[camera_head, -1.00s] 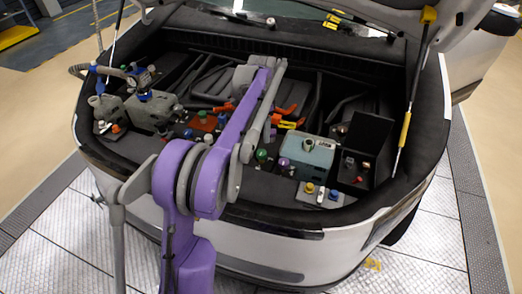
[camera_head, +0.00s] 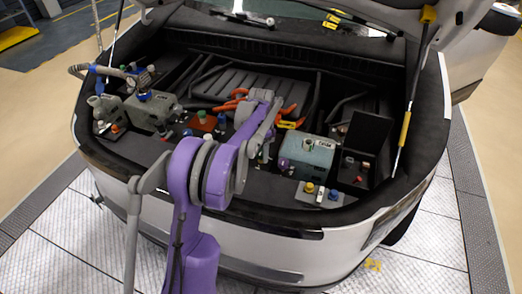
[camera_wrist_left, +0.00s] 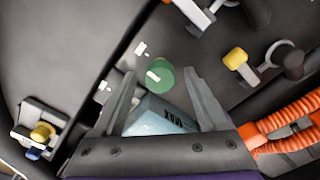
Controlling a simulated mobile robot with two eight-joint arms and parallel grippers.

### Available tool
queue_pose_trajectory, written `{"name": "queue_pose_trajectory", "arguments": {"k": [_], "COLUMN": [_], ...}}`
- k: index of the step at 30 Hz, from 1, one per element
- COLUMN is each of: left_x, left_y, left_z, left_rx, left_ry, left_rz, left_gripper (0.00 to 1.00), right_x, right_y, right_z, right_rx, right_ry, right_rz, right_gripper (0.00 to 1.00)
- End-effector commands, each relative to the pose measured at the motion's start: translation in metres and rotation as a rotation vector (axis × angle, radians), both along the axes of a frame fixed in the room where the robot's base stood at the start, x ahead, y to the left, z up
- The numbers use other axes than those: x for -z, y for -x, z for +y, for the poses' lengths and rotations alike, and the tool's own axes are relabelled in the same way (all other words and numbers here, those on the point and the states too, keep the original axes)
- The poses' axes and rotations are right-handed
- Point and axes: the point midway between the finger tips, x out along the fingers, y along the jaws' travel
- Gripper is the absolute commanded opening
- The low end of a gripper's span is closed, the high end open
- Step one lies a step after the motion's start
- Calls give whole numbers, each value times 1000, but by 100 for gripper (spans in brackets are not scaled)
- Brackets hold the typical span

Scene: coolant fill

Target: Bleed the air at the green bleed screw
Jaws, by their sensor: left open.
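The green bleed screw (camera_wrist_left: 160,74) shows in the left wrist view as a round green knob with a pale bar mark on top. My left gripper (camera_wrist_left: 159,77) is open, with one finger on each side of the knob in that view. I cannot tell the height gap between fingertips and knob, and no grip on it shows. In the head view my purple left arm reaches into the bay and largely hides this spot. A grey-teal coolant tank (camera_head: 306,156) stands to the right; part of it shows between the fingers (camera_wrist_left: 158,117). My right gripper is not in view.
A panel with a yellow knob (camera_head: 309,188) sits at the bay's front edge. A black box with an open lid (camera_head: 367,140) stands at right. A grey pump unit (camera_head: 150,110) stands at left. Orange corrugated hose (camera_wrist_left: 290,130) runs close to the gripper's right side.

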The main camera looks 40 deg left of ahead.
Motion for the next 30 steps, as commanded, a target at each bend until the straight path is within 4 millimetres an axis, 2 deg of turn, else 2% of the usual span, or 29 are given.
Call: {"name": "queue_pose_trajectory", "arguments": {"k": [3,15,23,30], "left_x": [0,0,0,0], "left_y": [0,0,0,0], "left_z": [0,0,0,0], "left_rx": [0,0,-12,-100], "left_ry": [0,0,0,0], "left_rz": [0,0,0,1], "left_gripper": [74,2,0,0], "right_x": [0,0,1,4], "right_y": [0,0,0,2], "right_z": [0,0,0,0], "right_rx": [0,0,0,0], "right_ry": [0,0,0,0], "right_rz": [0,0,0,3], "right_gripper": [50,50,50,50]}}
